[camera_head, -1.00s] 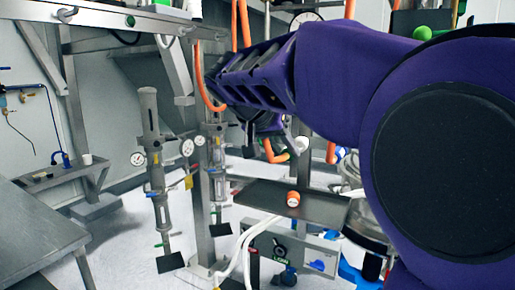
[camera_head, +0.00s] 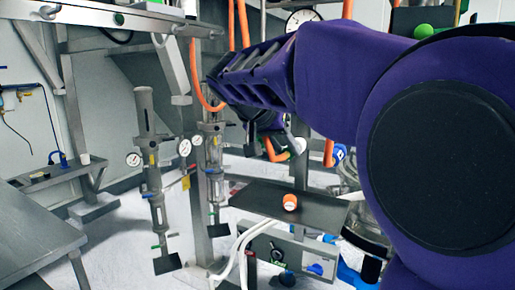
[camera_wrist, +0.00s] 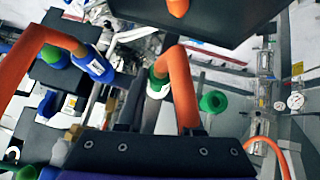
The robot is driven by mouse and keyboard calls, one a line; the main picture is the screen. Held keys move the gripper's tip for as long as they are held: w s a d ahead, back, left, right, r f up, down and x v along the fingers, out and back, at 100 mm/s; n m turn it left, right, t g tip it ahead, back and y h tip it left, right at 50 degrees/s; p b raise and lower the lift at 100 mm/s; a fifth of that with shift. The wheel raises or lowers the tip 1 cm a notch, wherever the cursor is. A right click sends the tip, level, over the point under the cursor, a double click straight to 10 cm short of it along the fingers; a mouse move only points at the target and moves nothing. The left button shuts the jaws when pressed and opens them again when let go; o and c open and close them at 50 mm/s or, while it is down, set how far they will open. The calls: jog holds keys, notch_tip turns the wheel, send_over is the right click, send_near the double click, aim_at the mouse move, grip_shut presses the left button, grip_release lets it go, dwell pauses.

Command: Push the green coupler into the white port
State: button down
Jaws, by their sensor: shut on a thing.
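In the wrist view a bent orange hose (camera_wrist: 178,85) rises from between the jaws of my gripper (camera_wrist: 160,128) and turns down to a green coupler ring (camera_wrist: 157,80). My gripper is shut on the hose, whose held part is mostly hidden by the black gripper body. A whitish tubular end (camera_wrist: 156,92) lies right by the green ring; I cannot tell whether it is the white port or whether they are joined. In the head view my gripper (camera_head: 262,138) is partly hidden by my arm, and the orange hose (camera_head: 273,153) hangs below it beside a pale end.
In the wrist view a second green fitting (camera_wrist: 213,101) stands to the right, and a blue fitting (camera_wrist: 94,63) with an orange hose lies left. A grey gauge column (camera_head: 150,175) stands left.

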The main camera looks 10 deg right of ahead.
jog(key=shift+w+d, duration=0.1)
jog(key=shift+w, duration=0.05)
jog(key=shift+c, duration=2.4)
grip_release()
